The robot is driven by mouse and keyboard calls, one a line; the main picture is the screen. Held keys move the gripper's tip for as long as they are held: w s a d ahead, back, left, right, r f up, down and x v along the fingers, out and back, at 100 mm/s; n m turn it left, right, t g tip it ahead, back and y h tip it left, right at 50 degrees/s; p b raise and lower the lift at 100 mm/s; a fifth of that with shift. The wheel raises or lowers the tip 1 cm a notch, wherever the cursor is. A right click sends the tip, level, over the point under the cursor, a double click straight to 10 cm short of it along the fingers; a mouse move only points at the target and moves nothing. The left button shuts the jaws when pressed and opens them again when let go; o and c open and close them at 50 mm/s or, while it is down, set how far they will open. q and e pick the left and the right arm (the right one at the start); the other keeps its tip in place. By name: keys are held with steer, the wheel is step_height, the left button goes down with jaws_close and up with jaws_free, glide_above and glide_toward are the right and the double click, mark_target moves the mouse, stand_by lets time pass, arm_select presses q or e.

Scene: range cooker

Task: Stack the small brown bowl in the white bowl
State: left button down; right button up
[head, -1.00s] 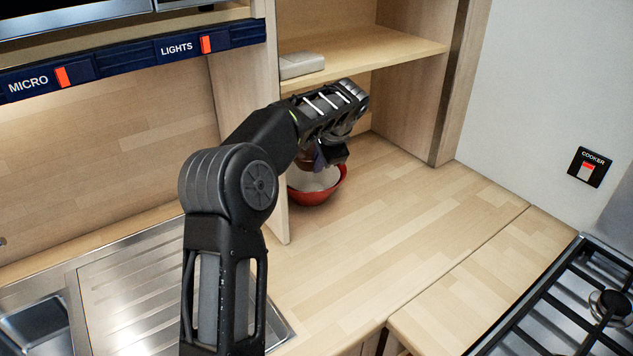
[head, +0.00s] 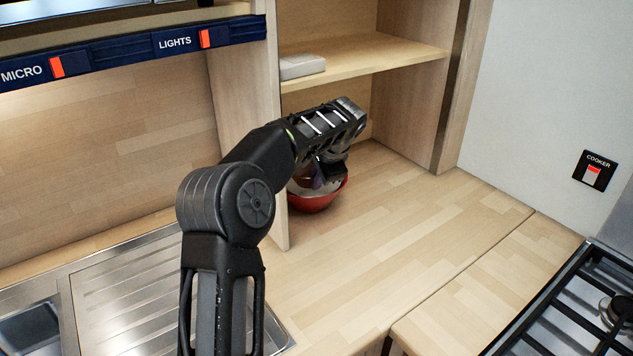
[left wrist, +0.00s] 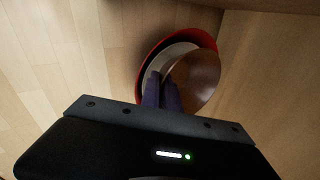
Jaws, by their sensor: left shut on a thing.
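My left gripper (head: 326,177) is shut on the small brown bowl (left wrist: 198,80), with its dark fingers (left wrist: 161,92) on the bowl's side. The brown bowl is tilted and over the white bowl (left wrist: 167,58), partly inside its outline. I cannot tell whether the two touch. The white bowl appears nested in a red bowl (head: 315,203), whose rim also shows in the left wrist view (left wrist: 204,38). They stand on the counter under the shelf. In the head view the gripper hides most of the brown and white bowls. My right gripper is not in view.
A wooden upright panel (head: 245,120) stands close to the left of the bowls. A shelf (head: 375,58) with a pale box (head: 301,66) is above. The counter (head: 400,220) to the right is clear. A sink drainer (head: 130,300) and a hob (head: 570,310) are nearer.

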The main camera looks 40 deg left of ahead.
arm_select(q)
steer(key=shift+f, duration=0.6)
steer(key=c, duration=1.6)
jaws_free()
steer(key=shift+r, duration=0.3)
steer(key=p+v, duration=0.5)
steer(key=v, duration=0.7)
steer(key=shift+r+p, duration=0.3)
steer(key=shift+r, duration=0.05)
steer(key=shift+d, duration=0.1)
